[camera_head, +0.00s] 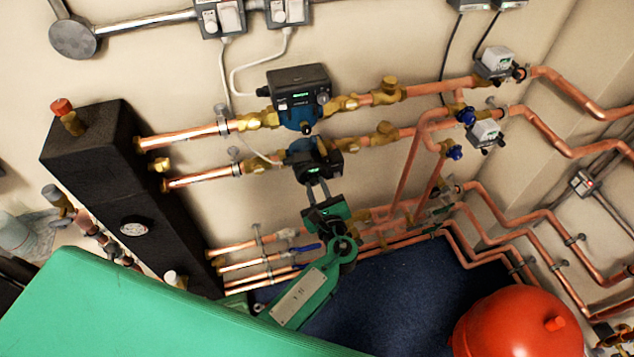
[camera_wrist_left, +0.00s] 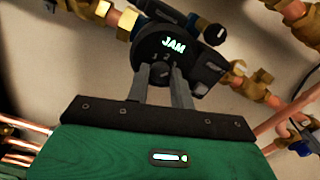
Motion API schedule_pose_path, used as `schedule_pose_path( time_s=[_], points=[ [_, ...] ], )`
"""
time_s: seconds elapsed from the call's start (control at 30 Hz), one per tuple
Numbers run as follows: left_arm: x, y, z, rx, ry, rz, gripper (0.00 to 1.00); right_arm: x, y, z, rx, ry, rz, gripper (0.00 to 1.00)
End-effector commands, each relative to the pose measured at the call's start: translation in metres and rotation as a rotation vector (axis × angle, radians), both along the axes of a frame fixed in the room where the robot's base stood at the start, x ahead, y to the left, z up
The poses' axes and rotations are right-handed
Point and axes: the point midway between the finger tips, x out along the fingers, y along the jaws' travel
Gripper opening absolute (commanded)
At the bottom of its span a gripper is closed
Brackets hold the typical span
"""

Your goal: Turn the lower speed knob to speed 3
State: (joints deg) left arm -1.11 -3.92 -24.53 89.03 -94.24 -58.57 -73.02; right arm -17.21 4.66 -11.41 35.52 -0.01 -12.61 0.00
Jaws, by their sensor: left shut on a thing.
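The lower pump (camera_head: 326,162) is a black unit with a blue body on the lower copper pipe. In the left wrist view its dark round face (camera_wrist_left: 150,45) has a lit display (camera_wrist_left: 173,45) reading "JAM". The speed knob (camera_wrist_left: 161,72) is below the display, with small marks around it that are hard to read. My left gripper (camera_head: 314,183) comes up from below, and its two grey fingers (camera_wrist_left: 161,78) are shut on the knob, one on each side. The knob's exact pointer setting cannot be told. My right gripper is not in view.
An upper pump (camera_head: 298,92) with a green display sits just above, on its own copper pipe. A tall black manifold block (camera_head: 100,190) stands at the left. A red vessel (camera_head: 515,325) is at the lower right. Copper pipes run below and right of the pump.

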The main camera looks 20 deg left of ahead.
Motion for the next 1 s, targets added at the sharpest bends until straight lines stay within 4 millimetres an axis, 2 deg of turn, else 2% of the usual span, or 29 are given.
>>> schedule_pose_path(
  time_s=[0.2,0.77,0.8,0.9,1.0],
  points=[
    [-0.0004,-0.0001,0.0005,0.066,0.046,0.0,0.0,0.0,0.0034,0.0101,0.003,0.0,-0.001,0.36],
    [-0.0004,-0.0001,-0.0014,0.091,0.063,0.001,0.0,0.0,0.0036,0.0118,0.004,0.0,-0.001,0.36],
    [-0.0004,-0.0001,-0.0014,0.09,0.063,0.001,0.29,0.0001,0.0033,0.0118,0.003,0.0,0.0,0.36],
    [-0.0004,-0.0001,-0.0011,0.091,0.062,0.0,0.45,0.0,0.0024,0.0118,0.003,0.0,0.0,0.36],
    [-0.0003,0.0,-0.0008,0.09,0.061,0.0,0.45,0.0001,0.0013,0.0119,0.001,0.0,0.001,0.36]
  ],
)
